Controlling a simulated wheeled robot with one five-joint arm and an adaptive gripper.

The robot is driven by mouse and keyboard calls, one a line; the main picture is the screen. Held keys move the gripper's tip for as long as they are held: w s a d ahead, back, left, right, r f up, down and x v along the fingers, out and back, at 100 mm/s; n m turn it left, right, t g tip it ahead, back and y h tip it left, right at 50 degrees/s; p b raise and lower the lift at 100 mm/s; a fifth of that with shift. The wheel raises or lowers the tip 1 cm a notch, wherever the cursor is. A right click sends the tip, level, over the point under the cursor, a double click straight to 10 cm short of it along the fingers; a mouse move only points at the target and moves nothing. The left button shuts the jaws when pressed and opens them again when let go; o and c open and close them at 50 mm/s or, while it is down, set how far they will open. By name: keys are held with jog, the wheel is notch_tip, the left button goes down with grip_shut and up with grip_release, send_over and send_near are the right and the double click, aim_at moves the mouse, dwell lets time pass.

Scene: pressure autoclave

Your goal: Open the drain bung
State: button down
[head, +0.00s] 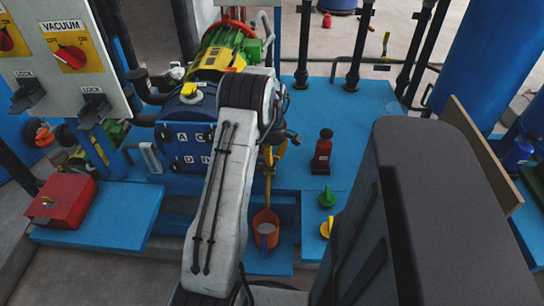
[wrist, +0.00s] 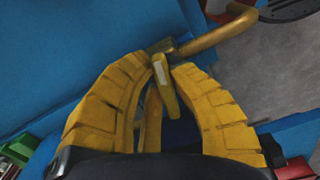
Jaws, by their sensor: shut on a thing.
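In the wrist view my gripper (wrist: 161,57) has its two yellow fingers closed in from both sides. A small yellow lever-like piece (wrist: 166,88), apparently the drain bung's handle, sits between the fingertips, and they are shut on it. It meets a bent brass pipe (wrist: 212,38) that runs to the upper right. In the head view the yellow drain pipe (head: 268,172) hangs below the blue vessel (head: 186,140), above an orange bucket (head: 265,235). My arm hides most of the gripper and the bung there.
A red bottle-like object (head: 322,152), a green knob (head: 327,197) and a yellow knob (head: 327,229) stand right of the bucket. A red box (head: 58,202) lies at left, below the VACUUM panel (head: 72,48). Black posts stand behind. The blue platform (head: 350,130) has bare room.

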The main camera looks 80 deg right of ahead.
dwell(0.3)
jog(key=c, duration=1.1)
grip_release()
